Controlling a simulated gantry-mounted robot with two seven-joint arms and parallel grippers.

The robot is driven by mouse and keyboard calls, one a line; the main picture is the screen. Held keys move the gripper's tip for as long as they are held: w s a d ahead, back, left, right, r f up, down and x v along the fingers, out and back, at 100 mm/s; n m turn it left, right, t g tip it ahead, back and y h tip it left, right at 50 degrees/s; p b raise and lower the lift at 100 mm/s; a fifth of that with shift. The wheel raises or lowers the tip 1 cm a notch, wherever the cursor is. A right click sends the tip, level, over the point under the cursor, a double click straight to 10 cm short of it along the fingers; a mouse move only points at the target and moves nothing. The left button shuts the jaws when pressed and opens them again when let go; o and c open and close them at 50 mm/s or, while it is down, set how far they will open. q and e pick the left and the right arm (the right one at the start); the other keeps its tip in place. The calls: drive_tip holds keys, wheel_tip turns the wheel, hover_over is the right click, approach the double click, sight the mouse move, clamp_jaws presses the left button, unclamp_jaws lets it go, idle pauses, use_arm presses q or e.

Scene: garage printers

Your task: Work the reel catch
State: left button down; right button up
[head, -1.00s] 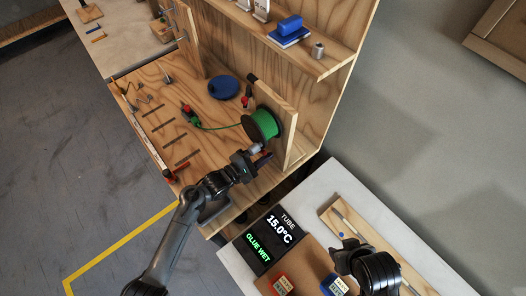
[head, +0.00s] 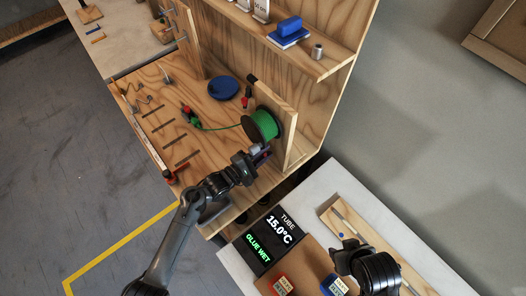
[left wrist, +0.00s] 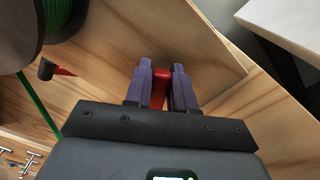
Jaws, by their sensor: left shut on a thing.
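A green reel (head: 262,125) with black flanges is mounted on an upright wooden board (head: 292,135); its edge also shows in the left wrist view (left wrist: 60,14). My left gripper (head: 262,156) is just below the reel in the head view, close to the board. In the left wrist view its purple fingers (left wrist: 160,85) are shut on a small red piece (left wrist: 159,88), seemingly the reel catch, in front of the wood. The fingers hide much of it. My right gripper (head: 348,250) is at the lower right, apart from the reel; its fingers are not clear.
A green strand runs from the reel to a red-and-green piece (head: 190,114) on the bench. A blue disc (head: 222,88) lies behind. A black display (head: 268,240) reads "TUBE 15.0°C GLUE WET". A shelf (head: 300,50) overhangs the back.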

use_arm(q)
drive_tip(key=m, duration=0.1)
drive_tip(key=f+m, duration=0.1)
drive_tip(key=shift+s+d+m, duration=0.1)
drive_tip(key=shift+s+m, duration=0.05)
drive_tip(key=shift+m, duration=0.15)
drive_tip(key=shift+f+m, duration=0.2)
drive_tip(key=shift+m, duration=0.45)
drive_tip(key=shift+f+m, duration=0.2)
drive_tip(key=shift+m, duration=0.45)
drive_tip(key=c, duration=1)
unclamp_jaws()
drive_tip(key=shift+s, duration=0.1)
drive_tip(key=shift+c, duration=0.2)
